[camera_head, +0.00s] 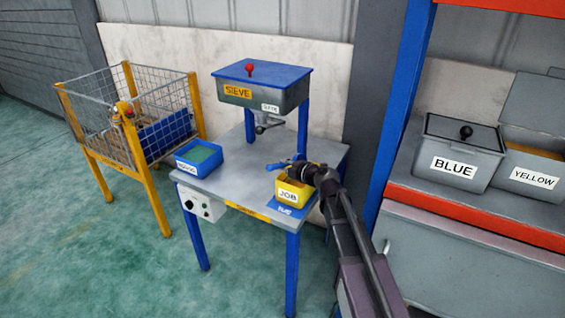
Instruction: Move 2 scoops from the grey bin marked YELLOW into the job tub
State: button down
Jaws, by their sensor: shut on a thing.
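The yellow job tub (293,193), labelled JOB, sits on a blue pad at the right front of the grey table. My gripper (301,170) is over the tub's back right part, shut on a blue tool (278,166) that looks like a scoop. The tool points left above the tub; I cannot tell whether it holds anything. The arm hides the tub's right side, and the tub's contents are not clear. The grey bin marked YELLOW (533,179) stands on the shelf at far right, cut by the picture edge. Its lid is up and orange-yellow contents show.
The grey bin marked BLUE (452,166) has its lid on, beside the YELLOW bin. A blue post (398,110) stands between shelf and table. The sieve box (262,88) rises behind the tub. A blue tray (199,158) with green contents and a wire cage (130,115) lie left.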

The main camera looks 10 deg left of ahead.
jog(key=shift+w+r+n+g+h+p, duration=0.15)
jog(key=shift+r+g+h+p, duration=0.4)
jog(key=shift+p, duration=1.1)
jog(key=shift+s+r+n+g+h+p, duration=0.1)
jog(key=shift+r+g+h+p, duration=0.1)
jog(key=shift+g+h+p, duration=0.95)
jog(key=shift+w+r+n+g+h+p, duration=0.25)
jog(key=shift+g+p, duration=0.65)
jog(key=shift+p, duration=1.25)
jog(key=g+h+p, duration=0.1)
jog(key=p, duration=0.1)
jog(key=r+g+h+p, duration=0.1)
jog(key=shift+s+a+g+p, duration=0.1)
jog(key=shift+g+p, duration=0.2)
jog(key=shift+p, duration=0.1)
jog(key=shift+s+n+g+h+p, duration=0.15)
jog(key=shift+n+g+h+p, duration=0.2)
jog(key=shift+g+h, duration=0.3)
jog(key=shift+f, duration=0.1)
jog(key=shift+s, duration=0.1)
